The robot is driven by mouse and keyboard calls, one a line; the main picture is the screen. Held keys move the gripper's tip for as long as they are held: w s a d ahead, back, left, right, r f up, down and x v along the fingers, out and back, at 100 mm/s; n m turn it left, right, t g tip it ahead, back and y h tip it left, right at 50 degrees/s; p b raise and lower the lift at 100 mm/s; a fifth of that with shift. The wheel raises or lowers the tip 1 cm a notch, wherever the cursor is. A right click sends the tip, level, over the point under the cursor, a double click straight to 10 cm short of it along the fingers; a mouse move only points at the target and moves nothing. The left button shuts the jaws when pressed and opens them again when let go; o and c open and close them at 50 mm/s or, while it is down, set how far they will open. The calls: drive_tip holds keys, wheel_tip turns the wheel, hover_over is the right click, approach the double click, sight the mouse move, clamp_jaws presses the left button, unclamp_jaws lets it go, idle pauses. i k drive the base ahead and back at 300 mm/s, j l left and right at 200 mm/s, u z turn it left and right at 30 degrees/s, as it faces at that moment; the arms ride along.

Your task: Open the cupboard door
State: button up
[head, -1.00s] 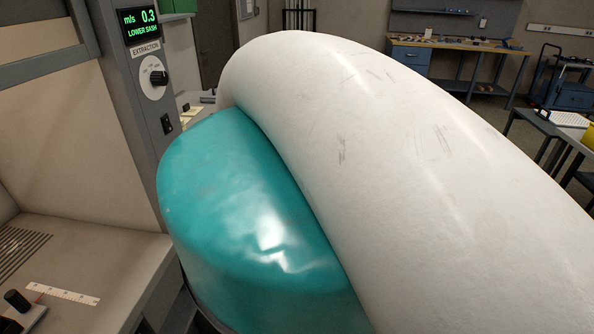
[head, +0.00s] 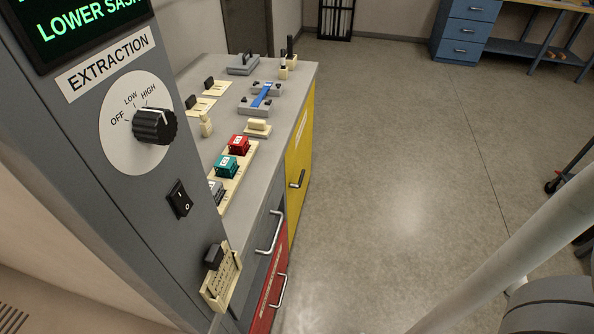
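A yellow cupboard door (head: 299,152) is on the front of a grey-topped bench cabinet, left of centre in the head view. It looks shut and is seen at a steep angle. A dark lever handle (head: 297,179) is on it. My gripper is not in view; only parts of my arm show at the lower right, apart from the cabinet.
Below and nearer are a grey drawer with a bar handle (head: 272,233) and a red front (head: 267,296). Small fixtures stand on the bench top (head: 298,72). A grey extraction panel (head: 75,135) fills the left. Open floor (head: 400,170) lies right of the cabinet.

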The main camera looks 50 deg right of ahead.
sight(298, 154)
drive_tip(key=z, duration=1.05)
drive_tip(key=i+u, duration=0.1)
drive_tip(key=i, duration=0.3)
drive_tip(key=i+l+u, duration=0.1)
drive_tip(key=i, duration=0.3)
